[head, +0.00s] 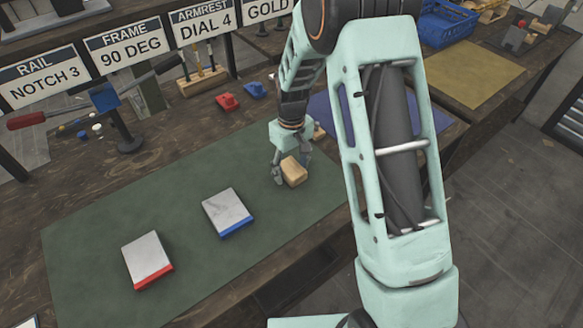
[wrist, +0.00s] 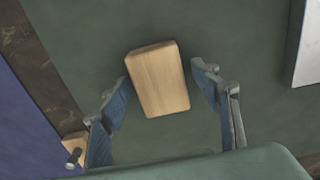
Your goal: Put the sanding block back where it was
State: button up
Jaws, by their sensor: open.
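A plain light-wood block, apparently the sanding block (head: 294,172), lies on the green mat (head: 120,215) near its right end. In the wrist view the block (wrist: 158,80) shows its flat top, slightly turned. My gripper (head: 287,172) is low over the mat at the block. In the wrist view my gripper (wrist: 161,84) is open, with one finger on each side of the block and green mat showing between block and fingers. The block's underside is hidden.
Two grey plates, one blue-edged (head: 228,211) and one red-edged (head: 147,260), lie on the mat. A blue mat (wrist: 25,110) is beyond a strip of bare wood, with a small knobbed wooden piece (wrist: 73,151) near it. Signs (head: 130,43) and red and blue pieces (head: 228,102) stand behind.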

aim_at(292, 168)
notch_tip(292, 168, up, 12)
dwell(0.4)
